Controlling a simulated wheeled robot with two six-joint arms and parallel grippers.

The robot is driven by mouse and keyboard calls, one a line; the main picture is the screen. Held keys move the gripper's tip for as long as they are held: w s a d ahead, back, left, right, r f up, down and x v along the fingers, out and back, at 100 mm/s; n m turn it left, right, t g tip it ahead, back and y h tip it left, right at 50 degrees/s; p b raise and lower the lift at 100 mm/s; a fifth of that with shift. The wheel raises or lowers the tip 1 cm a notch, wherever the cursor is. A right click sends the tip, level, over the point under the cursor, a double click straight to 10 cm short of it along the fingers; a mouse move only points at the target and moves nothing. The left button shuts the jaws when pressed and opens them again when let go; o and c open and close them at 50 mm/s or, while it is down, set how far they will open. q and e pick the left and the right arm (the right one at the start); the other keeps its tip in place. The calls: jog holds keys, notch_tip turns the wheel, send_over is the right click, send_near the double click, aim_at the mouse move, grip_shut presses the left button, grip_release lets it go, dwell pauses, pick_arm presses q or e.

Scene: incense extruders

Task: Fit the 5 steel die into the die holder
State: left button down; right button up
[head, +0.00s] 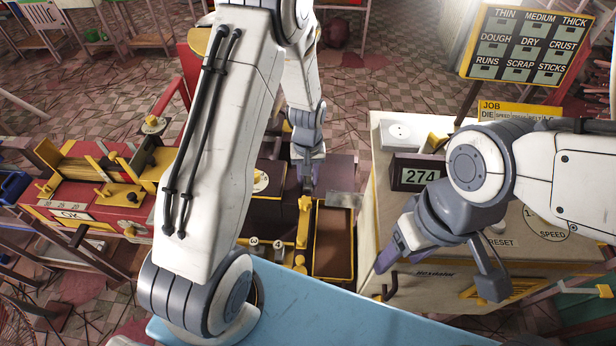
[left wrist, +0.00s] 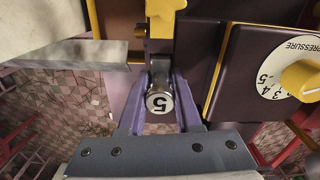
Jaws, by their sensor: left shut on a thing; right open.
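My left gripper (head: 308,185) reaches down behind the yellow-edged rack. In the left wrist view (left wrist: 160,108) its purple fingers are shut on the 5 steel die (left wrist: 159,102), a short metal cylinder with a black 5 on its end face. In the head view I cannot make out the die. A yellow fitting on a dark upright (left wrist: 163,20) lies just beyond the die; it also shows in the head view (head: 305,203). I cannot tell whether die and upright touch, or which part is the die holder. My right gripper (head: 392,248) is open beside the beige cabinet.
Dies marked 3 (head: 254,243) and 4 (head: 278,245) stand in the rack beside an empty-looking yellow-rimmed tray (head: 333,277). The beige cabinet (head: 378,150) carries a 274 display (head: 419,173). A pressure dial (left wrist: 285,75) is close right of the left gripper. A red machine (head: 80,225) stands left.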

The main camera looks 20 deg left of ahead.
dwell(0.6)
pick_arm(q)
jog(key=c, duration=0.5)
grip_release()
jog(key=shift+s+f, duration=0.1)
jog(key=shift+f, duration=0.05)
notch_tip(320, 180, up, 11)
jog(key=shift+f+b, duration=0.15)
jog(key=shift+b, duration=0.55)
jog(key=s+d+r+m, duration=0.5)
jog(key=s+d+r, duration=0.1)
jog(key=s+d, duration=0.35)
jog(key=s+d+r+m, duration=0.1)
jog(key=s+m, duration=0.1)
jog(key=s, duration=0.2)
jog(key=s+d+r+m, duration=0.1)
jog(key=s+d+m, duration=0.1)
jog(key=s, duration=0.3)
jog(key=s+d+r+m+h, duration=0.1)
jog(key=s+m, duration=0.2)
jog(key=s, duration=0.2)
jog(key=shift+s+d+r, duration=0.1)
jog(key=shift+d+r, duration=0.05)
jog(key=shift+d, duration=0.15)
